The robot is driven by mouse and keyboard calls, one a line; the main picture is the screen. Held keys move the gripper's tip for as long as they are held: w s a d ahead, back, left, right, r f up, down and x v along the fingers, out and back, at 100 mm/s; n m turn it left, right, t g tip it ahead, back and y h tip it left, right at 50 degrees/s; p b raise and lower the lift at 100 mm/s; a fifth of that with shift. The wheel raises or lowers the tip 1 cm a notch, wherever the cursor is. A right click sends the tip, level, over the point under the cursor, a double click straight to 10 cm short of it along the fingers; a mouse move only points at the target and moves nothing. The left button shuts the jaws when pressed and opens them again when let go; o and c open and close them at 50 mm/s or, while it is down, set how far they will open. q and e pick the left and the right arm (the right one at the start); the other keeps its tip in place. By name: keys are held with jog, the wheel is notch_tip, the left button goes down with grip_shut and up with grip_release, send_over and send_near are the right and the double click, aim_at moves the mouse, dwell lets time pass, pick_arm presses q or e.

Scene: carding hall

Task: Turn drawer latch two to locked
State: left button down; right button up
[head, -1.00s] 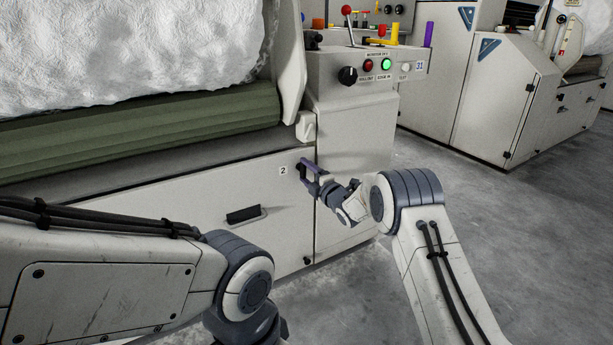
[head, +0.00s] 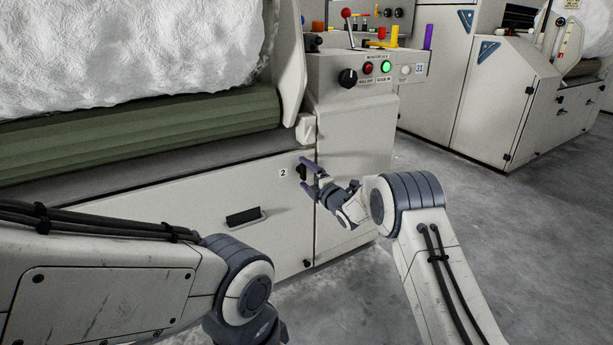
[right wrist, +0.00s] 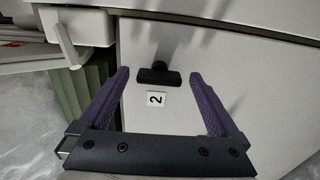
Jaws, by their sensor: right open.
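Drawer latch two is a small black bar (head: 303,172) on the pale drawer front, just right of a white label "2" (head: 283,171). In the head view it stands about upright. In the right wrist view the latch (right wrist: 160,75) lies crosswise above the sideways label (right wrist: 156,99). My right gripper (head: 307,175) is open, its purple fingers above and below the latch in the head view. In the right wrist view the open gripper (right wrist: 160,76) has a finger on each side of the latch, with gaps and no visible contact. My left gripper is not in view.
The drawer front has a black recessed pull (head: 244,216) below the latch. A control box (head: 365,75) with a knob, lit green button and red-topped lever stands above right. A green roller (head: 140,130) runs above the drawer. Grey floor (head: 480,220) is clear to the right.

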jog(key=p+v, duration=0.4)
jog(key=v, duration=0.6)
jog(key=shift+s+d, duration=0.15)
jog(key=shift+s, duration=0.05)
